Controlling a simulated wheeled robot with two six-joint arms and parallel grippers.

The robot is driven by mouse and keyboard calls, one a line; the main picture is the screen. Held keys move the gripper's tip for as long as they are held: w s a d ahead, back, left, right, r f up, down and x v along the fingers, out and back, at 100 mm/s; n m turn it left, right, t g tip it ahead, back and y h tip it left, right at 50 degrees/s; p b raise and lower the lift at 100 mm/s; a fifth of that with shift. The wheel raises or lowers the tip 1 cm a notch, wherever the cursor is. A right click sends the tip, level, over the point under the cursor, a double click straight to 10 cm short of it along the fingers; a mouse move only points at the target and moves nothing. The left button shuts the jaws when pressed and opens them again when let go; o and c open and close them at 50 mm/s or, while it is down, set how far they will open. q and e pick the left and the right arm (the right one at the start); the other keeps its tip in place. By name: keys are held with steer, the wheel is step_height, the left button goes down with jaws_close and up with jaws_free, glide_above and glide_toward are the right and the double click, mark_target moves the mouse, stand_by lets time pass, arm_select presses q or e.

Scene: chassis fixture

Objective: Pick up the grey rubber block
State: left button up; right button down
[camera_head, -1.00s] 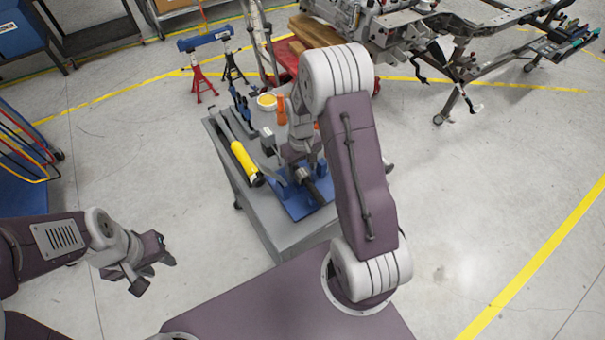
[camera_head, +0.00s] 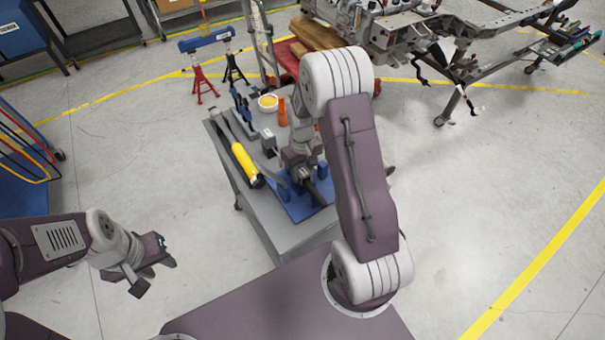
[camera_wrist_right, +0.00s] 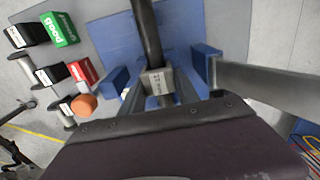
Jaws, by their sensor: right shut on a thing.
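A small light-grey block with a printed label (camera_wrist_right: 158,82), which I take for the grey rubber block, is between the fingers of my right gripper (camera_wrist_right: 160,92) in the right wrist view. The gripper is shut on it, over a blue plate (camera_wrist_right: 105,40) and between two blue posts (camera_wrist_right: 115,82). A dark cylinder (camera_wrist_right: 148,30) lies directly beyond the block. In the head view my right gripper (camera_head: 304,172) is low over the blue plate, and the block cannot be made out. My left gripper (camera_head: 153,275) is open and empty, off to the left over the floor.
The grey cart (camera_head: 262,222) also holds a yellow-handled tool (camera_head: 245,162), an orange bottle (camera_head: 282,112) and a yellow-filled bowl (camera_head: 267,102). Labelled black pieces (camera_wrist_right: 52,76) and a green box (camera_wrist_right: 60,28) lie beside the plate. A chassis stands behind; floor at right is clear.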

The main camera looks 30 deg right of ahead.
mark_target(302, 170)
step_height(302, 170, up, 3)
steer(key=shift+r, duration=0.1)
steer(key=s+d+r, duration=0.6)
steer(key=s, duration=0.3)
steer(key=shift+s+d+r, duration=0.3)
steer(key=shift+s+r, duration=0.05)
steer(key=shift+r, duration=0.05)
